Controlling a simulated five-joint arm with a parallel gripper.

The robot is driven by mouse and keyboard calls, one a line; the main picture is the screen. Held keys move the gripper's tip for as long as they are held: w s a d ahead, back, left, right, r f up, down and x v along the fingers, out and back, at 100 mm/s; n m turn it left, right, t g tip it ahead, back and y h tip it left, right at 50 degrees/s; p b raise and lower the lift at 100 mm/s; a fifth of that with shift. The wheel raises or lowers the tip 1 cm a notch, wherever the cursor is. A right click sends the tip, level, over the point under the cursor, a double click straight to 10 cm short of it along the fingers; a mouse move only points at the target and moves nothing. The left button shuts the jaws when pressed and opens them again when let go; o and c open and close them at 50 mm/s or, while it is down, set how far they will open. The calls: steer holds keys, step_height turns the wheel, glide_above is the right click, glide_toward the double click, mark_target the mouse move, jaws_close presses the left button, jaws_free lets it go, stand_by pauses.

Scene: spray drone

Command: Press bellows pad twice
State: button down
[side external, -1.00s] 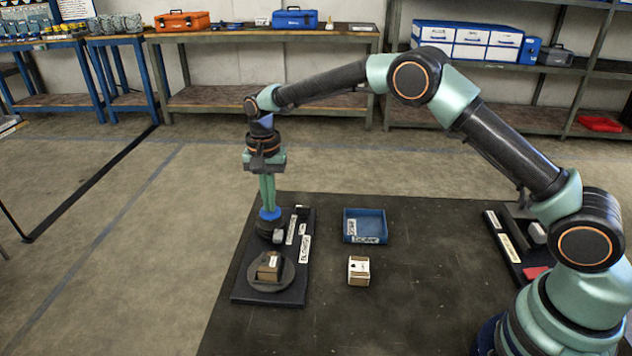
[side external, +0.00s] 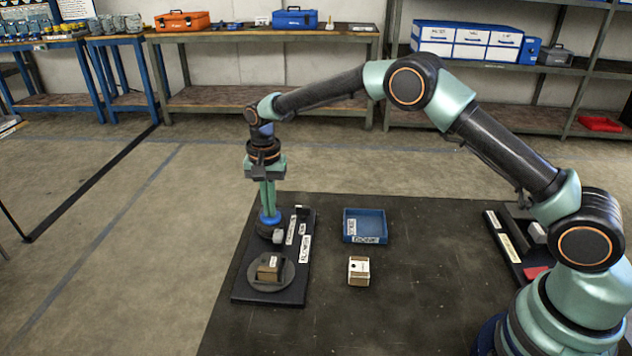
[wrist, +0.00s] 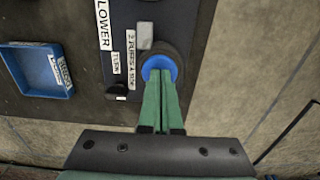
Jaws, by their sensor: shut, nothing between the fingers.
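The bellows pad has a blue top (side external: 270,218) over a dark base on the far end of the black labelled board (side external: 295,294). In the wrist view the blue pad (wrist: 150,66) shows as a ring around my fingertips. My gripper (side external: 268,209) points straight down with its green fingers together and empty. The tips appear to rest on the pad, which sits low on its base. The fingers hide part of the pad in both views.
A small brown box (side external: 268,267) sits on a round plate at the board's near end. Right of the board are a blue tray (side external: 365,212) and another small box (side external: 359,272). A second dark board (side external: 510,250) lies near my base. The mat between is clear.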

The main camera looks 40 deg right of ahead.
step_height(320, 180, up, 14)
stand_by(0.4)
stand_by(0.8)
steer(key=s+d+r+n+t, duration=0.35)
steer(key=s+d+r, duration=0.35)
steer(key=s+r, duration=0.35)
steer(key=s+d+f+n+t, duration=0.1)
steer(key=s+d+f+n, duration=0.1)
steer(key=s, duration=0.5)
steer(key=s+d+f+n+t, duration=0.1)
steer(key=s+d+f+n, duration=0.1)
steer(key=s, duration=0.6)
steer(key=shift+d+f+n, duration=0.4)
steer(key=shift+f+n, duration=0.25)
steer(key=shift+n, duration=0.1)
